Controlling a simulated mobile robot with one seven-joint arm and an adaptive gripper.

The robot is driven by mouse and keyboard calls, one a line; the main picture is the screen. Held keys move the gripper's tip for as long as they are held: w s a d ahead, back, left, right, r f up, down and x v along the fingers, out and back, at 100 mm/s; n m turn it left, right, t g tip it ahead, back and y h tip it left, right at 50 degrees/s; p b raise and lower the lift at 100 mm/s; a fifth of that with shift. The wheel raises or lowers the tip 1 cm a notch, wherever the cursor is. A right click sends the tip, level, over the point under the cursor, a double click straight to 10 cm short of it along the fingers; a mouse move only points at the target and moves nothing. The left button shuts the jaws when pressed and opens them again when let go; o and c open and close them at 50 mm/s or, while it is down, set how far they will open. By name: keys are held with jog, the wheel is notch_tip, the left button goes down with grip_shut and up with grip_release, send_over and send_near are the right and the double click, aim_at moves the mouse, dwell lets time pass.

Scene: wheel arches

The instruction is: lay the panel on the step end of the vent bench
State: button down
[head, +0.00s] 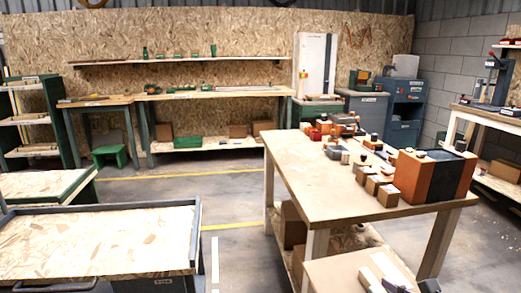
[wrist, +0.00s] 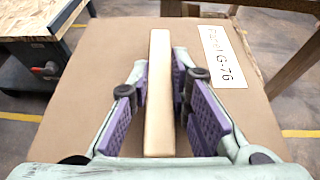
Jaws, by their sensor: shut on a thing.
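The panel (wrist: 255,110) is a flat brown board with a white label reading "Panel G-76" and a pale raised bar along its middle. My gripper (wrist: 160,85) has its purple pads on both sides of that bar and is shut on it. In the head view the panel (head: 335,275) shows at the bottom edge, in front of the near end of a wooden bench (head: 310,185). Part of my gripper covers its lower right. I cannot tell which bench is the vent bench; no name is readable and no step end is clear.
Small blocks (head: 377,185) and a large orange and dark box (head: 435,175) crowd the right side of the near bench; its left side is bare. A low cart (head: 100,245) with a flake-board top stands at lower left. Open floor with yellow lines lies between.

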aim_at(333, 291)
jog(key=w+a+f, duration=0.7)
jog(key=w+f, duration=0.2)
jog(key=w+a+f+n+y, duration=0.1)
jog(key=w+a+f, duration=0.1)
jog(key=a+f, duration=0.7)
jog(key=w+a+f+n+y, duration=0.1)
jog(key=w+a+f, duration=0.1)
jog(key=a+f, duration=0.8)
jog(key=a, duration=0.3)
jog(key=shift+w+a, duration=0.35)
jog(key=shift+w, duration=0.05)
